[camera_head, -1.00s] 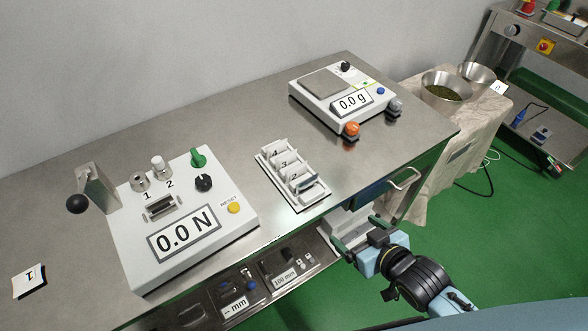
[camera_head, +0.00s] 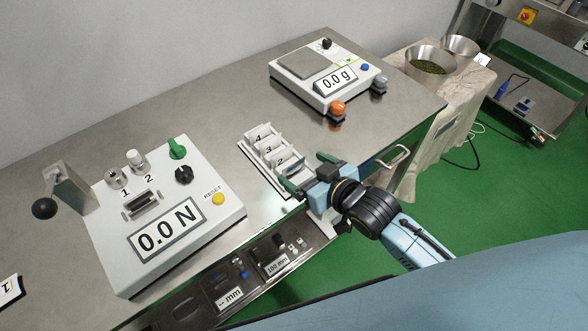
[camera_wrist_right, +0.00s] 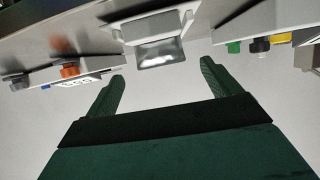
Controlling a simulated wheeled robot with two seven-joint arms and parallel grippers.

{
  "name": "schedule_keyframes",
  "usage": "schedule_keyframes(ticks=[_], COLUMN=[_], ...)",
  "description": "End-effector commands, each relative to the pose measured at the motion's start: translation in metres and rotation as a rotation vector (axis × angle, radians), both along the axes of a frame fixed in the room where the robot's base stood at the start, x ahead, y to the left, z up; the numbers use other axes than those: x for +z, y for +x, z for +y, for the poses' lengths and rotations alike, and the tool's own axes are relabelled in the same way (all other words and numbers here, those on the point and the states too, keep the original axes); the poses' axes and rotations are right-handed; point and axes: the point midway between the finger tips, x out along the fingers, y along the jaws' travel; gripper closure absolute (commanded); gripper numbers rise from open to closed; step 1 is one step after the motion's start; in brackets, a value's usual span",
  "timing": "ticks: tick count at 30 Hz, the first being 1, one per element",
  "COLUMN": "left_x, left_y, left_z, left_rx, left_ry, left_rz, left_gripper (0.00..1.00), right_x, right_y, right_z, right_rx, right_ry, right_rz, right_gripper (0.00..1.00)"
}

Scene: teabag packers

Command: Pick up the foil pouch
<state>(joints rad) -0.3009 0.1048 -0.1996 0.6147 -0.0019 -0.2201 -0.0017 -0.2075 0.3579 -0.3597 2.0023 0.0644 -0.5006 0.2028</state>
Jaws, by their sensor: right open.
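The foil pouch (camera_wrist_right: 160,54) shows in the right wrist view as a shiny silver piece at the near end of a white rack (camera_wrist_right: 152,24). In the head view the rack (camera_head: 252,157) stands on the steel table, with numbered slots. My right gripper (camera_head: 308,173) is at the rack's near end there and hides most of that slot and the pouch. In the right wrist view the green fingers of the right gripper (camera_wrist_right: 163,72) are open and empty, one to each side of the pouch and apart from it. My left gripper is not in view.
A force tester (camera_head: 165,235) reading 0.0 N stands left of the rack. A scale (camera_head: 322,75) reading 0.0 g, with an orange knob (camera_head: 337,107), stands behind it to the right. Below the table's front edge is a panel with small devices (camera_head: 270,262).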

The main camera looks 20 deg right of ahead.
Motion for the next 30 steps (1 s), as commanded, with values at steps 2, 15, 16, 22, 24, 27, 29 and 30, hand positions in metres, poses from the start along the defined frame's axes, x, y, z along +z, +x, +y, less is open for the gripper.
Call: schedule_keyframes(ticks=[2, 15, 16, 22, 24, 27, 29, 30], left_x=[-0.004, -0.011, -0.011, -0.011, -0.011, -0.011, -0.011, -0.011], left_y=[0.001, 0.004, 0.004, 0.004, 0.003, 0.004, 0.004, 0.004], left_z=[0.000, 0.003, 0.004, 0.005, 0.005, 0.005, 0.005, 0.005], left_rx=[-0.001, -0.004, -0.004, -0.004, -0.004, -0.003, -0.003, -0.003], left_ry=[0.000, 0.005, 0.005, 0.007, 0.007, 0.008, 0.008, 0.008], left_rz=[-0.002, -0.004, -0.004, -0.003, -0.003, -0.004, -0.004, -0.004], left_gripper=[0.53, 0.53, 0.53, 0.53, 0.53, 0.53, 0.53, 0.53], right_x=[-0.005, -0.019, -0.019, -0.018, -0.018, -0.018, -0.018, -0.018], right_y=[0.010, 0.040, 0.040, 0.040, 0.040, 0.040, 0.040, 0.040], right_z=[0.004, 0.018, 0.018, 0.017, 0.017, 0.017, 0.017, 0.017], right_rx=[0.000, 0.000, 0.000, 0.000, 0.000, 0.000, 0.000, 0.000], right_ry=[0.000, 0.000, 0.000, 0.000, 0.000, 0.000, 0.000, 0.000], right_rz=[-0.001, 0.000, 0.000, 0.000, 0.000, 0.000, 0.000, 0.000], right_gripper=[0.11, 0.11, 0.11, 0.29, 0.38, 0.52, 0.58, 0.58])
